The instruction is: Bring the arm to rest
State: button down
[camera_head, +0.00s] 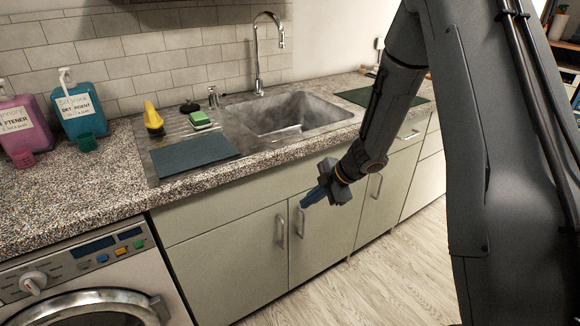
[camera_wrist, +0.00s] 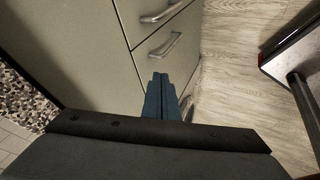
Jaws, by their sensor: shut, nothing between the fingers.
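My gripper (camera_head: 307,200) hangs at the end of my arm in front of the pale green cabinet doors (camera_head: 236,250), below the counter edge. Its blue fingers are shut with nothing between them. In the head view the fingers point down and to the left, in front of a cabinet door near its handle. In the wrist view the shut fingers (camera_wrist: 160,85) appear in front of the cabinet front with its metal handles (camera_wrist: 160,46). I cannot tell the exact gap between the fingertips and the doors.
The counter holds a sink (camera_head: 300,115), a dark mat (camera_head: 194,154), a green sponge (camera_head: 200,119), a yellow item (camera_head: 153,117), and pink (camera_head: 24,125) and blue (camera_head: 78,108) bottles. A washing machine (camera_head: 85,280) stands at lower left. The wooden floor (camera_head: 385,275) before the cabinets looks clear.

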jog(key=s+d+r+m+t+h, duration=0.1)
jog(key=s+d+r+m+h, duration=0.15)
jog(key=d+r+m, duration=0.3)
jog(key=s+d+r+m+t+h, duration=0.1)
jog(key=s+d+r+m+h, duration=0.1)
jog(key=d+r+m+h, duration=0.3)
jog(key=s+a+r+m+g, duration=0.1)
jog(key=s+m, duration=0.4)
jog(key=s, duration=0.6)
jog(key=s+a+m+g+y, duration=0.1)
jog(key=s+m+g, duration=0.3)
jog(key=s, duration=0.8)
jog(key=shift+a+r+m, duration=0.4)
jog(key=shift+a+m, duration=0.25)
jog(key=shift+m, duration=0.2)
